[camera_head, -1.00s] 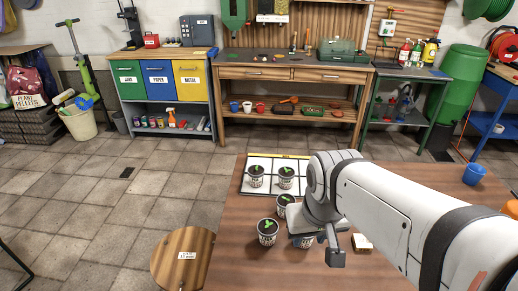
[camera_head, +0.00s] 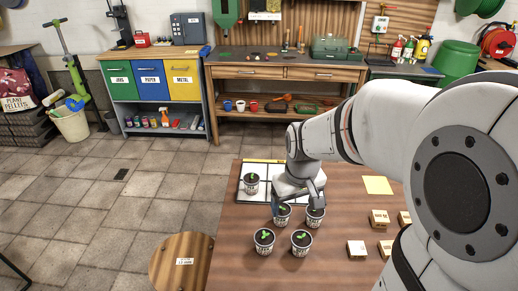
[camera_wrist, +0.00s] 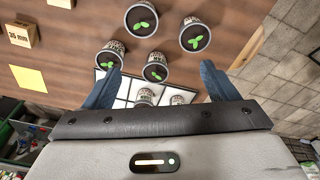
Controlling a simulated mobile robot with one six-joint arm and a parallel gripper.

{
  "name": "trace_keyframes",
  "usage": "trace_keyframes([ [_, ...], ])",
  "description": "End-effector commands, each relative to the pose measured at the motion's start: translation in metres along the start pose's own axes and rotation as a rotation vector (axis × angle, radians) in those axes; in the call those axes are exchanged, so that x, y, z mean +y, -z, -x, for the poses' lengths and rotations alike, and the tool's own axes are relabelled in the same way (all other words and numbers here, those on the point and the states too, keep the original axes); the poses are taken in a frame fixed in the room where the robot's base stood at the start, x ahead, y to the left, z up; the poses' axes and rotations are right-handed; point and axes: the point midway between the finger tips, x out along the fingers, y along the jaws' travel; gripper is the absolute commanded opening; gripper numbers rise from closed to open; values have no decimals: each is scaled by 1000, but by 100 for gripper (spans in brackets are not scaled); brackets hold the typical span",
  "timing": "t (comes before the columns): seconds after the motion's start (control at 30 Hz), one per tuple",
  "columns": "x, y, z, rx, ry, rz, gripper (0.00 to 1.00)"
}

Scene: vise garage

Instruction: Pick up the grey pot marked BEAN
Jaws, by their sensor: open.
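Several pots with dark soil and green sprouts stand on the brown table (camera_head: 225,262). Their labels are too small to read, so I cannot tell which is marked BEAN. The front pots are the left one (camera_head: 264,242) and the right one (camera_head: 301,244). Behind them stand another left pot (camera_head: 283,217) and right pot (camera_head: 315,217). One pot (camera_head: 251,184) is on the white gridded tray (camera_head: 249,196). My gripper (camera_head: 298,205) is open near the tray's front edge. In the wrist view, a sprouted pot (camera_wrist: 155,70) lies between my blue fingers (camera_wrist: 160,76); contact cannot be told.
Small wooden blocks (camera_head: 357,249) and a yellow square (camera_head: 378,185) lie to the right of the pots. A round wooden stool (camera_head: 180,270) stands at the table's left. A workbench (camera_head: 280,72) stands along the far wall.

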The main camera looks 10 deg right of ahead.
Motion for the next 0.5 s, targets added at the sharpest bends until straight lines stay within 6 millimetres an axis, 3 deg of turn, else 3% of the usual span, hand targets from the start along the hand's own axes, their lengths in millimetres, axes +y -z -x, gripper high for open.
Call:
trace_keyframes([
  [0.2,7,57,-31,-68,18,125,81],
  [0.5,11,95,-87,-119,38,248,81],
])
